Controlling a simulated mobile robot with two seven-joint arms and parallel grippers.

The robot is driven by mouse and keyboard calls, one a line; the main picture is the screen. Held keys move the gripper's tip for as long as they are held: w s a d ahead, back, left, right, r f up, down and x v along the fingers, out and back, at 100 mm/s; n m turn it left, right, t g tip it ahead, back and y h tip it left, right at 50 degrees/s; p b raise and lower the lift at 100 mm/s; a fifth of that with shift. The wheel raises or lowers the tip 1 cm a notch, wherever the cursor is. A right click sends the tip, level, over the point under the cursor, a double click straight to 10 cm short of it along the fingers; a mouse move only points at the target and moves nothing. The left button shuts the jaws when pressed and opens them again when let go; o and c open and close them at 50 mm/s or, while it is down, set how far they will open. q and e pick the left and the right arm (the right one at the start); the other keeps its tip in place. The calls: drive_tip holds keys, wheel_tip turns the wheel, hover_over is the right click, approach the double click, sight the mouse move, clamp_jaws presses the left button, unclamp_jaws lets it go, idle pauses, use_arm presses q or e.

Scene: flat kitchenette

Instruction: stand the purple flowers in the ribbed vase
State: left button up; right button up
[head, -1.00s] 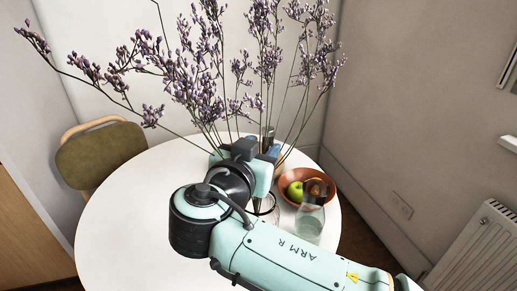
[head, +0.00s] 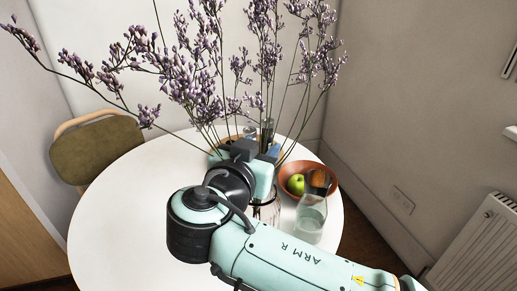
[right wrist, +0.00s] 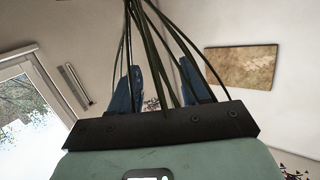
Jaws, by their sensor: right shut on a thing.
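The purple flowers (head: 200,75) are a wide spray of thin stems above the round table. My right gripper (head: 262,147) is shut on their stems, and the blooms spread up and out to both sides. In the right wrist view the green stems (right wrist: 150,50) run between the two blue fingers of the right gripper (right wrist: 160,88). A clear glass vessel (head: 268,213) stands on the table just below the gripper, mostly hidden by my arm; I cannot tell whether it is ribbed. The lower stem ends are hidden. My left gripper is not in view.
The white round table (head: 120,225) is bare on its left side. A clear glass bottle (head: 310,222) stands right of my gripper, in front of a terracotta bowl (head: 290,168) with a green apple (head: 296,184) and other fruit. An olive chair (head: 95,150) is at the left.

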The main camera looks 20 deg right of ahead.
drive_tip(key=o, duration=1.2)
drive_tip(key=shift+c, duration=0.2)
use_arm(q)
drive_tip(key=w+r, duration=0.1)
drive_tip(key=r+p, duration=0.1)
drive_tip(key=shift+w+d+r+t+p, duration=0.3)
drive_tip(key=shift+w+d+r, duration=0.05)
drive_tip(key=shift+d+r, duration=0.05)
use_arm(e)
drive_tip(key=v, duration=1.3)
drive_tip(key=shift+s, duration=0.15)
